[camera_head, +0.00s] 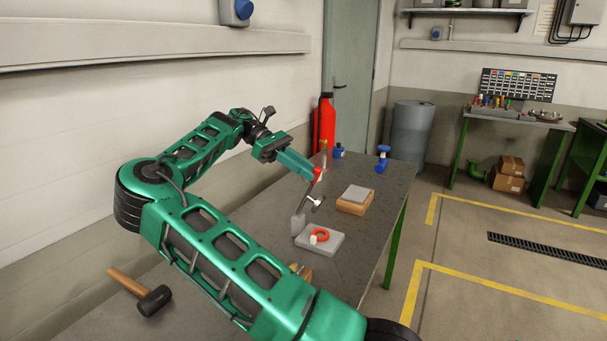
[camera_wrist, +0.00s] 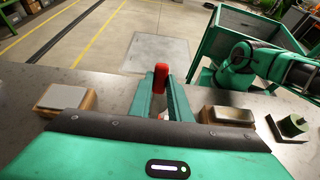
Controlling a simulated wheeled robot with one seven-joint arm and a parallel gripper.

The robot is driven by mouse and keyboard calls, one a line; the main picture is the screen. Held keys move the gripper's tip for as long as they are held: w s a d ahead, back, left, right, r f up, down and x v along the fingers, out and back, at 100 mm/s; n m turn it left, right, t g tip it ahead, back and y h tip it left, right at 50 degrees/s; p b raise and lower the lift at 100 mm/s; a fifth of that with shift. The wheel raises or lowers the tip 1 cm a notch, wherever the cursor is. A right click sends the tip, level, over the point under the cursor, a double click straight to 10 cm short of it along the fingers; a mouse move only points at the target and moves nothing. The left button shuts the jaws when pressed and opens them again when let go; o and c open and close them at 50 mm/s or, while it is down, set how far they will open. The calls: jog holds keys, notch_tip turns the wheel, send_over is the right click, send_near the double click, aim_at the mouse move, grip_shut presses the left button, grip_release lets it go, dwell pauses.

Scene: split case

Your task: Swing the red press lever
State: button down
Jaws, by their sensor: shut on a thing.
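The red press lever (camera_head: 318,174) has a red grip at the top of a thin rod that slants down to the press. The press has a grey upright (camera_head: 298,225) and a flat grey base (camera_head: 326,247), with a red ring (camera_head: 320,236) on the base. My gripper (camera_head: 312,171) is shut on the lever's red grip, above the bench. In the wrist view the red grip (camera_wrist: 161,76) stands between the two green fingers of my gripper (camera_wrist: 161,92). The press below is mostly hidden there.
A wooden block with a grey top (camera_head: 355,199) stands behind the press on the grey bench (camera_head: 372,228). Blue fittings (camera_head: 383,158) stand at the bench's far end. A mallet (camera_head: 152,300) lies near the front left. Bare bench lies right of the press.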

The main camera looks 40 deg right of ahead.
jog(key=shift+w+g+h, duration=0.3)
jog(key=shift+w+g, duration=0.1)
jog(key=shift+w, duration=0.25)
jog(key=shift+w+a+r, duration=0.1)
jog(key=shift+a, duration=0.05)
jog(key=c, duration=1.6)
grip_release()
jog(key=shift+w, duration=0.1)
jog(key=shift+c, duration=0.2)
